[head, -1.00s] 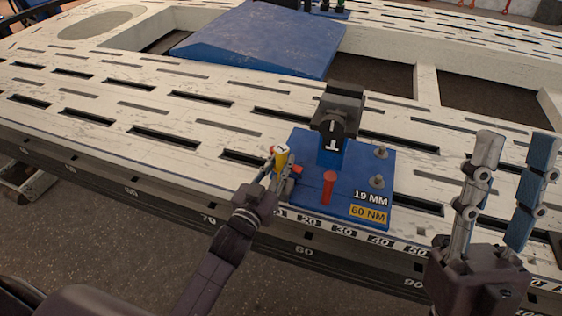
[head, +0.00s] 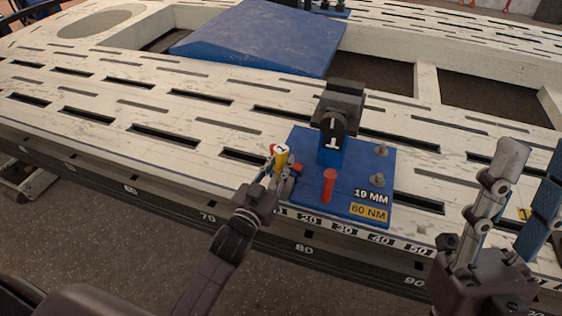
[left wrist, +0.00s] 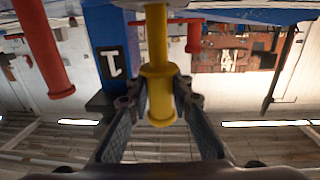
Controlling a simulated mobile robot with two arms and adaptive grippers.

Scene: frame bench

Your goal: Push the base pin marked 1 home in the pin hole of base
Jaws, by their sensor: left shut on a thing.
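The yellow base pin (head: 281,160) stands at the left edge of the blue base (head: 308,150); any mark on its pale top is too small to read. My left gripper (head: 282,181) is shut on it. In the left wrist view the yellow pin (left wrist: 157,80) runs between both fingers, its collared end by the fingertips and its other end toward the blue surface. How deep it sits in the hole is hidden. A post on the base carries a black plate marked 1 (left wrist: 113,62). My right gripper (head: 524,180) is open, fingers apart, at the right.
A red pin (head: 328,186) stands upright on the base, right of the left gripper. Two grey studs (head: 379,166) stand at the base's right side. Labels read 19 MM and 60 NM. The slotted white bench (head: 150,100) is clear to the left; a blue wedge (head: 262,35) lies behind.

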